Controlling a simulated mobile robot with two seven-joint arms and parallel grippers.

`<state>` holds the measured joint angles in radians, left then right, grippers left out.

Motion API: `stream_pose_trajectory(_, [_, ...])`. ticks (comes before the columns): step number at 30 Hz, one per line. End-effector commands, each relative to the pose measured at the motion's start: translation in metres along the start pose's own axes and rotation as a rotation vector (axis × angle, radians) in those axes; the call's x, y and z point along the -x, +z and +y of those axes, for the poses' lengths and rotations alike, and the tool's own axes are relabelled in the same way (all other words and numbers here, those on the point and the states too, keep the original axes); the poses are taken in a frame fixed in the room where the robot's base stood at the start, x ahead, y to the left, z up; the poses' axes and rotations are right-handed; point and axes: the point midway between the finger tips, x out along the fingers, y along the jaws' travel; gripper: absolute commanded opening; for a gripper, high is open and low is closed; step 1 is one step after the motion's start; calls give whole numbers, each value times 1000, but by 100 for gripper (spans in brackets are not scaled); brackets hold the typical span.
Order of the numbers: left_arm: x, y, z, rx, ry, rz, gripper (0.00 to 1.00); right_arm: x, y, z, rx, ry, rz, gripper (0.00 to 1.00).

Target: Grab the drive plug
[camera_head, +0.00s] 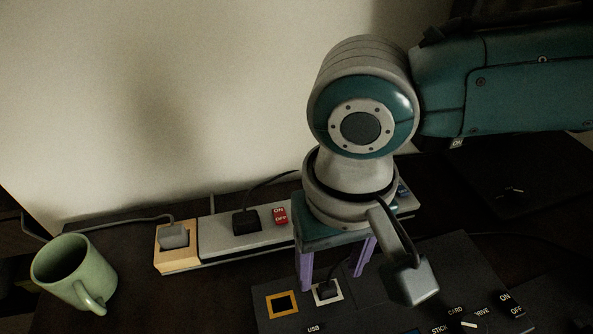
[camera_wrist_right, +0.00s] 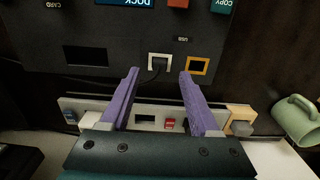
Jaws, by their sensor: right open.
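Another black plug (camera_head: 245,223) is in the power strip, and a grey plug (camera_head: 174,237) is in a wooden block. My left gripper does not show.
The power strip (camera_head: 221,238) with a red ON/OFF switch (camera_head: 280,215) lies along the wall. An orange-framed square opening (camera_head: 282,304) is beside the white socket. A green mug (camera_head: 75,273) stands at the left. Bare table lies between the mug and the panel.

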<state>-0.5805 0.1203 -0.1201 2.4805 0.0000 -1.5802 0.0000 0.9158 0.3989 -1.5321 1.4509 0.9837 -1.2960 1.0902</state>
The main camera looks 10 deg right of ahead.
Motion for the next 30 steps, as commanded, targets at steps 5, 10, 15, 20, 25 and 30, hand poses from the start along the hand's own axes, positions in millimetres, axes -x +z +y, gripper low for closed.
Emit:
stream_pose_trajectory(5, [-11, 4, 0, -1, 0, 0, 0, -31, 0, 1, -1, 2, -2, 62])
stream_pose_trajectory(10, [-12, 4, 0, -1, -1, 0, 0, -39, 0, 1, 0, 0, -1, 62])
stream_pose_trajectory(15, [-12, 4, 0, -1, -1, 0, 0, -38, 0, 1, 0, 0, -1, 61])
stream_pose_trajectory(20, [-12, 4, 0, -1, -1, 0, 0, -38, 0, 1, 0, 0, -1, 43])
stream_pose_trajectory(25, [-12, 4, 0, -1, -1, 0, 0, -38, 0, 1, 0, 0, -1, 24])
stream_pose_trajectory(30, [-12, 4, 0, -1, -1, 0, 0, -38, 0, 1, 0, 0, -1, 5])
